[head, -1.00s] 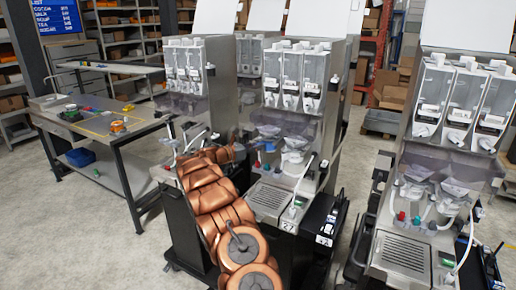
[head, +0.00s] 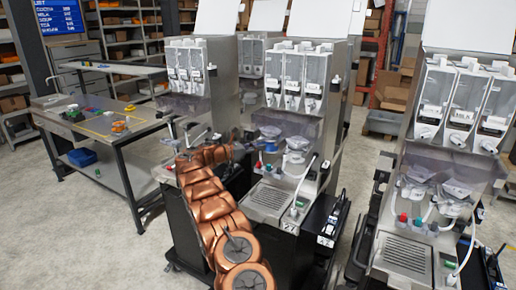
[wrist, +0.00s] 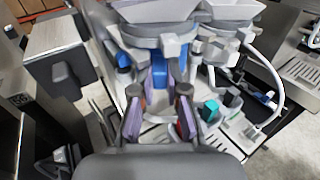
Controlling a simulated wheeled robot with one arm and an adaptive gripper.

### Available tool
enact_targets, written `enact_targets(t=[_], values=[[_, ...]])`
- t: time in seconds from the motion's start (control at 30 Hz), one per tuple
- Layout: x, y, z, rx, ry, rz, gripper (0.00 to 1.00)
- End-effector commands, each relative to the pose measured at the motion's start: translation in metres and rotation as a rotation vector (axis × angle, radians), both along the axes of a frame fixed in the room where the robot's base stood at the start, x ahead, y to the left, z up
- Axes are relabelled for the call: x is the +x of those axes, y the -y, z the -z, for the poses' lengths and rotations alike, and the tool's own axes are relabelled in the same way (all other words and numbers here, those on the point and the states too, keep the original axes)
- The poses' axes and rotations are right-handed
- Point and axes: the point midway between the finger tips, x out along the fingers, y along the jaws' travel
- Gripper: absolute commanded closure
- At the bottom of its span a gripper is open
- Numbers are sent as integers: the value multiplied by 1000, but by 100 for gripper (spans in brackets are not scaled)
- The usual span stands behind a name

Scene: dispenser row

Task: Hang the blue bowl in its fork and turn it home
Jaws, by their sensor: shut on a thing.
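The blue bowl (head: 269,132) is at the front of the middle dispenser, left of a pale mixing bowl (head: 297,143). In the wrist view its blue part (wrist: 158,72) lies between the fingers of my gripper (wrist: 159,88), under a pale rounded housing. My gripper is shut on the blue bowl. In the head view my copper-coloured arm reaches toward it from the front left, and the fingers are too small to make out. The fork is hidden or too small to tell, so I cannot tell whether the bowl touches it.
Red and teal knobs (wrist: 211,110) and a white hose (wrist: 278,82) are close on the right. A drip tray (head: 269,201) lies below. Another dispenser (head: 440,170) stands right; a workbench (head: 100,128) stands left, with clear floor before it.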

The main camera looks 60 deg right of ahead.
Motion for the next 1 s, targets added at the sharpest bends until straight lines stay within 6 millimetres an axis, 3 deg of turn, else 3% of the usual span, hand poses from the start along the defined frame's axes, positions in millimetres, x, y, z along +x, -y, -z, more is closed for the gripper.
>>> enact_targets(t=[0.23,0.27,0.53,1.0], values=[[0,0,0,1,-1,4,100],[0,0,0,1,-1,4,86],[0,0,0,1,-1,4,57],[5,-8,-1,1,0,2,57]])
